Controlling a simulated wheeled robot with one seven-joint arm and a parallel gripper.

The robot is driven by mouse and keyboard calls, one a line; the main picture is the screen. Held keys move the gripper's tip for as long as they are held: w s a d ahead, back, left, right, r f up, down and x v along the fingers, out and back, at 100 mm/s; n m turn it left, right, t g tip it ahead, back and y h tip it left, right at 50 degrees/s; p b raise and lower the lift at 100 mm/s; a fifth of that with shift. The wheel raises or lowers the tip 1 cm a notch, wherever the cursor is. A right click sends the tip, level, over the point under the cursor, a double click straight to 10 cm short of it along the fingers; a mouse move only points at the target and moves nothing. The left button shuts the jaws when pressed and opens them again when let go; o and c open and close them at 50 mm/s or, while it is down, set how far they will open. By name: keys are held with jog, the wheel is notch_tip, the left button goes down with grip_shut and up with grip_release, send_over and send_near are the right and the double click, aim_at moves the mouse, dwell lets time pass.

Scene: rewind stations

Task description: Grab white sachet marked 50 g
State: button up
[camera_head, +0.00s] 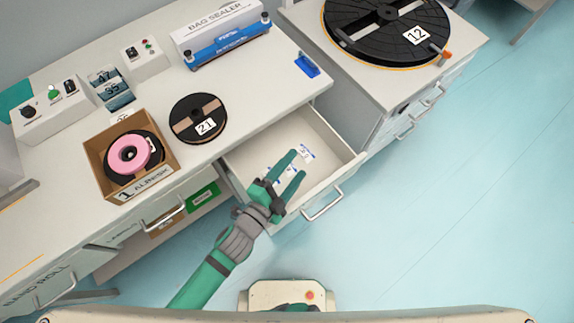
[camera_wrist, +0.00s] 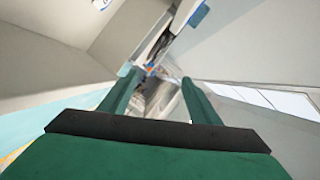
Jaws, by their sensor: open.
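In the head view, small white sachets with blue print lie in the open drawer (camera_head: 345,157). One sachet (camera_head: 306,152) lies just beyond my fingertips, and another (camera_head: 291,173) shows between and beside the fingers. Their marks are too small to read, so I cannot tell which is marked 50 g. My gripper (camera_head: 297,163) is over the drawer, with its two green fingers apart and nothing held. In the wrist view, the open fingers (camera_wrist: 158,75) point along the drawer's inside, and a bit of a white and blue sachet (camera_wrist: 102,4) shows at the top edge.
The drawer's front has a metal handle (camera_head: 322,204). On the counter above stand a black reel marked 21 (camera_head: 190,108), a cardboard box (camera_head: 107,183) with a pink roll (camera_head: 128,153), and a bag sealer (camera_head: 222,32). A large reel marked 12 (camera_head: 372,45) lies at the right. Open floor is at the right.

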jog(key=w+a+f+m+g+y, duration=0.3)
jog(key=w+f+g, duration=0.1)
jog(key=w+f, duration=0.2)
jog(key=w+a+f+m+g+y, duration=0.2)
jog(key=w+f+g+y, duration=0.15)
jog(key=w+f, duration=0.2)
jog(key=s+d+r+m+g+y, duration=0.1)
jog(key=d+r+m+g+y, duration=0.25)
jog(key=m+g, duration=0.2)
jog(key=shift+h, duration=0.5)
notch_tip(320, 180, down, 5)
jog(key=shift+s+d+r, duration=0.1)
jog(key=shift+a+f, duration=0.2)
jog(key=shift+f, duration=1.25)
jog(key=shift+a+f, duration=0.15)
jog(key=shift+f, duration=1.3)
jog(key=c, duration=1.1)
